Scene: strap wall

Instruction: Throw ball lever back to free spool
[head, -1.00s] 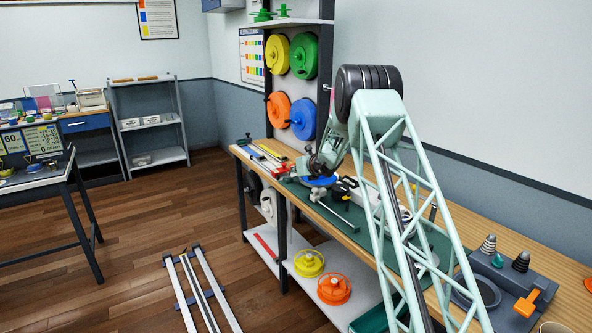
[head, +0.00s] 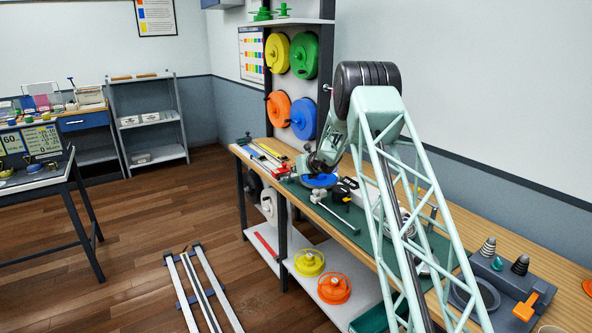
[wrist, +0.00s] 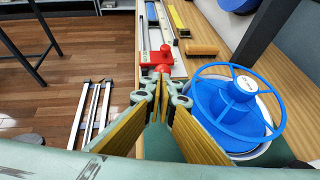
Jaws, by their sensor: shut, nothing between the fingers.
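A blue spool (wrist: 240,95) with a spoked rim sits on the bench, right of my gripper in the wrist view. It also shows in the head view (head: 319,181), partly under my arm. A red block with a red ball-shaped knob (wrist: 165,48) stands ahead of my fingertips, at the near end of the rails. I cannot tell for sure whether this is the ball lever. My gripper (wrist: 157,76) has yellow-padded fingers, shut and empty, pointing toward the red part. Whether they touch it is unclear. In the head view my gripper (head: 306,172) is over the bench, left of the spool.
The wooden bench (head: 362,238) runs along the wall, with a dark upright (wrist: 264,33) behind the spool. A wooden cylinder (wrist: 201,50) lies beyond it. Rails (wrist: 92,112) lie on the floor at left. Yellow (head: 309,263) and orange spools (head: 334,288) sit on the lower shelf.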

